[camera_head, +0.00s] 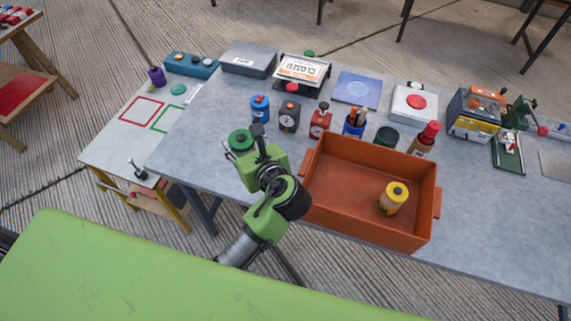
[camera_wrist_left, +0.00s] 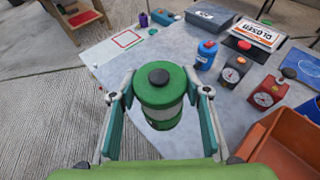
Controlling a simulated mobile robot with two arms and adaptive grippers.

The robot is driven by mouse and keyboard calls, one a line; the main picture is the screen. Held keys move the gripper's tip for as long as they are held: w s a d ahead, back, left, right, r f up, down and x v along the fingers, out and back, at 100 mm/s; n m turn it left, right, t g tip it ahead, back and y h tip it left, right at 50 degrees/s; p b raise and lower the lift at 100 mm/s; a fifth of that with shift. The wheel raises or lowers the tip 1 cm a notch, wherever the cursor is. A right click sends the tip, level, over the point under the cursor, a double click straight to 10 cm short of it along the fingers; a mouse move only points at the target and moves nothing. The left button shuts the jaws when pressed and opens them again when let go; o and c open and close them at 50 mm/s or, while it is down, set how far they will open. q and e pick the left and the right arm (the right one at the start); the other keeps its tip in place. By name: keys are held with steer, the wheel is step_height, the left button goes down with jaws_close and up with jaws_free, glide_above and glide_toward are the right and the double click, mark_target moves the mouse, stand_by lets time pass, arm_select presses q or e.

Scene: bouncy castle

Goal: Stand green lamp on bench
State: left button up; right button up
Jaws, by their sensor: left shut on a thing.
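The green lamp (camera_head: 240,139), with a green cap, black top knob and pale middle band, is upright between the fingers of my left gripper (camera_head: 250,143). In the left wrist view the lamp (camera_wrist_left: 161,88) sits between both fingers (camera_wrist_left: 160,95), which close on its sides. It is over the near left part of the grey bench (camera_head: 205,150). I cannot tell whether its base touches the bench top. My right gripper is not in view.
An orange crate (camera_head: 333,217) holding a yellow lamp (camera_head: 393,197) stands right of my left gripper. A blue canister (camera_head: 260,108), a black timer (camera_head: 289,116) and a red timer (camera_head: 320,120) stand behind. Bare bench lies left of the lamp.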

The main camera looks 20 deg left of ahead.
arm_select(q)
steer(key=shift+n+g+y, duration=0.4)
steer(key=shift+n+y, duration=0.1)
steer(key=w+p, duration=0.1)
steer(key=w+a+p, duration=0.1)
steer(key=w+f+p, duration=0.1)
steer(key=shift+w+a, duration=0.2)
steer(key=shift+w, duration=0.1)
steer(key=shift+w+f+p, duration=0.2)
steer(key=shift+f+p, duration=0.25)
steer(key=shift+f, duration=0.1)
steer(key=shift+a+f, duration=0.1)
steer(key=shift+a, duration=0.05)
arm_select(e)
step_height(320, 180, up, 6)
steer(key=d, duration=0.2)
arm_select(q)
steer(key=w+a+f+b, duration=0.6)
steer(key=a+f+b, duration=0.3)
steer(key=a+b, duration=0.3)
steer(key=b, duration=0.3)
steer(key=shift+w+f, duration=0.15)
steer(key=shift+f, duration=0.05)
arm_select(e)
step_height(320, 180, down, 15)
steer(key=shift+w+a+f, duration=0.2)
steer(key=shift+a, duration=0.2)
